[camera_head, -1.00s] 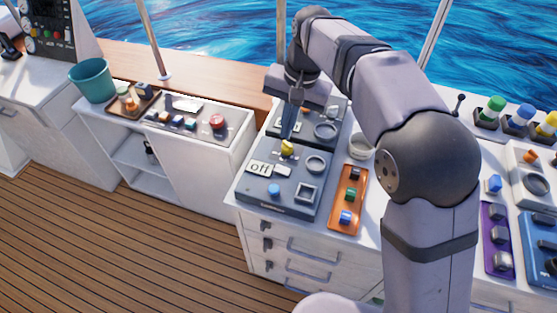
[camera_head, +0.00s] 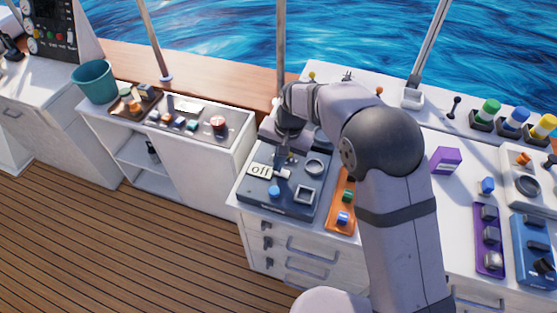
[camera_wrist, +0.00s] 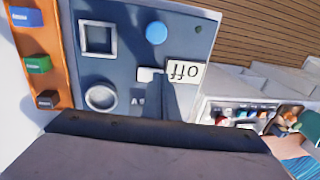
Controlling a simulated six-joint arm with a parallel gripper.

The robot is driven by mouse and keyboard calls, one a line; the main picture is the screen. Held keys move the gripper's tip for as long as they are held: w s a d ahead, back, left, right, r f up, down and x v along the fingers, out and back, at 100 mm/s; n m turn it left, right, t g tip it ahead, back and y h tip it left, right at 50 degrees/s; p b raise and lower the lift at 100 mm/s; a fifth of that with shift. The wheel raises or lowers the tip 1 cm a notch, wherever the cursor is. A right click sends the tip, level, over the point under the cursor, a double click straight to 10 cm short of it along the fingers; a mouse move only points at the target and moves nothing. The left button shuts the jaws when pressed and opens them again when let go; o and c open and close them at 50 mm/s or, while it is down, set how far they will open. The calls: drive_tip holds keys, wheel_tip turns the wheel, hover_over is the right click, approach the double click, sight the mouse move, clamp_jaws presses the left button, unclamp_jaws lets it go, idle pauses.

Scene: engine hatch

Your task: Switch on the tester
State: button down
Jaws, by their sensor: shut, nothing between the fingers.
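The tester appears to be the grey-blue panel (camera_head: 254,194) on the white cabinet top. It bears an "off" label (camera_head: 261,170), a small white switch (camera_head: 283,174), a blue button (camera_head: 274,192), a square frame (camera_head: 305,195) and a round ring (camera_head: 313,167). In the wrist view the label (camera_wrist: 185,72) reads upside down, beside the white switch (camera_wrist: 150,74). My gripper (camera_head: 285,163) is shut and empty, pointing down at the panel just behind the switch. Its fingertips (camera_wrist: 166,84) show near the switch and label; I cannot tell whether they touch. The yellow knob is hidden.
An orange strip (camera_head: 335,222) with coloured blocks lies right of the panel. A purple box (camera_head: 445,160) and purple strip (camera_head: 490,222) stand farther right. A teal bucket (camera_head: 93,82) and a lower panel with a red button (camera_head: 218,124) are left.

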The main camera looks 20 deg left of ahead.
drive_tip(key=shift+f, duration=0.35)
drive_tip(key=shift+a, duration=0.1)
drive_tip(key=shift+a+f, duration=0.15)
drive_tip(key=shift+f, duration=0.3)
drive_tip(key=shift+r, duration=0.25)
drive_tip(key=shift+d, duration=0.35)
drive_tip(key=shift+d+r, duration=0.1)
drive_tip(key=shift+d, duration=0.5)
drive_tip(key=shift+a, duration=0.15)
